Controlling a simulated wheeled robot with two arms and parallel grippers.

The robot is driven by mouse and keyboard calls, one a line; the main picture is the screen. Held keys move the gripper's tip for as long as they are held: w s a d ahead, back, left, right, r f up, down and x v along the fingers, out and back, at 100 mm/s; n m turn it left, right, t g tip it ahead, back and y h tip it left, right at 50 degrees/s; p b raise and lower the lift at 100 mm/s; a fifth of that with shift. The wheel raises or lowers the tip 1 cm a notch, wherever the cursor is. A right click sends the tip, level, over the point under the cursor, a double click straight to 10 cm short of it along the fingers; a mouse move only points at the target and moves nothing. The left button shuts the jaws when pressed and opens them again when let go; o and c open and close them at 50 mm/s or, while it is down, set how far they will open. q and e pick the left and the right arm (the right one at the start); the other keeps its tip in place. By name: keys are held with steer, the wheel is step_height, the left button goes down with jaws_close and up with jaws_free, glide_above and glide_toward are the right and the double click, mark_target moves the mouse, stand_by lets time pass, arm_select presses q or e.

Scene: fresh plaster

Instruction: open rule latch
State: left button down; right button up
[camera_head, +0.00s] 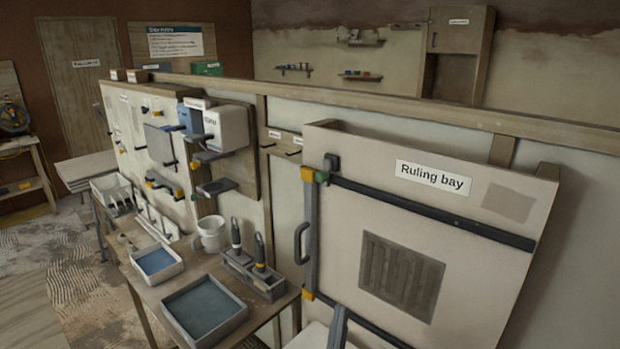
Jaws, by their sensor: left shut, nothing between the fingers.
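The board labelled "Ruling bay" (470,232) stands upright at the right, with dark rails across its top and bottom. A grey upright rule (311,235) with yellow end blocks sits at its left edge, and a dark handle (299,243) sticks out from it. A small green piece (322,176) and a dark block (332,162) are at the rule's top end; I cannot tell which is the latch or how it stands. My left gripper (339,322) shows at the bottom edge, shut and empty, below the rule and apart from it. My right gripper is out of view.
Left of the board, a bench carries a large blue-filled tray (243,318), a smaller tray (178,274), a white mug (211,234) and a holder with two dark-handled tools (253,275). A wall panel with tools stands behind them. The space before the board looks clear.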

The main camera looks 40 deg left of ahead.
arm_select(q)
steer(key=w+a+r+n+g+y+p, duration=0.1)
steer(key=w+a+r+n+g, duration=0.4)
steer(key=a, duration=0.4)
steer(key=w+a+r+n+g+p, duration=0.1)
steer(key=w+a+r+n+g, duration=0.1)
steer(key=w+a+r+n, duration=0.45)
steer(key=s+a+r+g+h+p, duration=0.1)
steer(key=a+r+g+h, duration=0.2)
steer(key=a+h, duration=0.3)
steer(key=a+g, duration=0.1)
steer(key=a, duration=0.1)
steer(key=shift+a+r+g, duration=0.2)
steer(key=shift+a+g, duration=0.1)
steer(key=shift+a, duration=0.05)
steer(key=shift+n, duration=0.25)
